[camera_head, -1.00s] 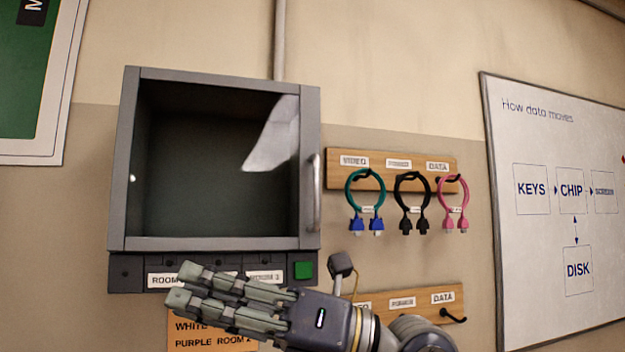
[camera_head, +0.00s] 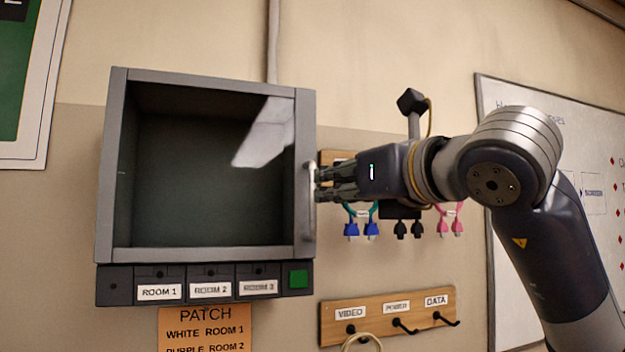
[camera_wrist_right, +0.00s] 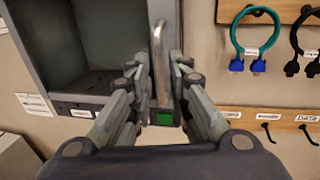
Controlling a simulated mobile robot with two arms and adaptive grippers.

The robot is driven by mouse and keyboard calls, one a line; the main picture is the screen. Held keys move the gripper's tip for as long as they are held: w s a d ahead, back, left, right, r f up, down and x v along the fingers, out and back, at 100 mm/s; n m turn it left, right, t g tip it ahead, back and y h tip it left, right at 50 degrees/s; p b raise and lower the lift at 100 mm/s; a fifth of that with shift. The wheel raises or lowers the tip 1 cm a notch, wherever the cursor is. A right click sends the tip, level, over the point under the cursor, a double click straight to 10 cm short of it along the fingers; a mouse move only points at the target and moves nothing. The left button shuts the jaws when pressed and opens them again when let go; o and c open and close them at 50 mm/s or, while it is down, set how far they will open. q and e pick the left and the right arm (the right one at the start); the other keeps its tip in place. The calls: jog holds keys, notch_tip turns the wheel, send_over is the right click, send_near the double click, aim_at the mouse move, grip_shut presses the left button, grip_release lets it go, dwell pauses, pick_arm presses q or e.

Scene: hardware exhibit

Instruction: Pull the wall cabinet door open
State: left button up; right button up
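The wall cabinet (camera_head: 106,190) is a grey box with a dark, empty-looking interior behind a door with a glassy reflection. The door looks closed. Its vertical metal handle (camera_head: 310,205) is on the door's right side. My right gripper (camera_head: 318,184) reaches in from the right, with its fingertips at the handle. In the right wrist view, the handle (camera_wrist_right: 160,65) stands between the two spread fingers (camera_wrist_right: 160,80). A gap shows on each side of it, so the gripper is open. My left gripper is not in view.
A panel with room labels and a green button (camera_head: 298,279) is under the cabinet. Blue (camera_head: 361,229), black and pink cables hang right of it, partly behind my arm. A lower hook board (camera_head: 385,325) and a whiteboard (camera_head: 488,270) are on the wall.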

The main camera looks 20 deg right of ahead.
aim_at(314, 188)
jog(key=p+x, duration=0.2)
jog(key=x, duration=0.4)
jog(key=shift+s+r+p, duration=0.1)
jog(key=shift+r+p, duration=0.05)
jog(key=shift+p, duration=0.15)
jog(key=shift+w+a, duration=0.2)
jog(key=shift+w, duration=0.25)
grip_shut()
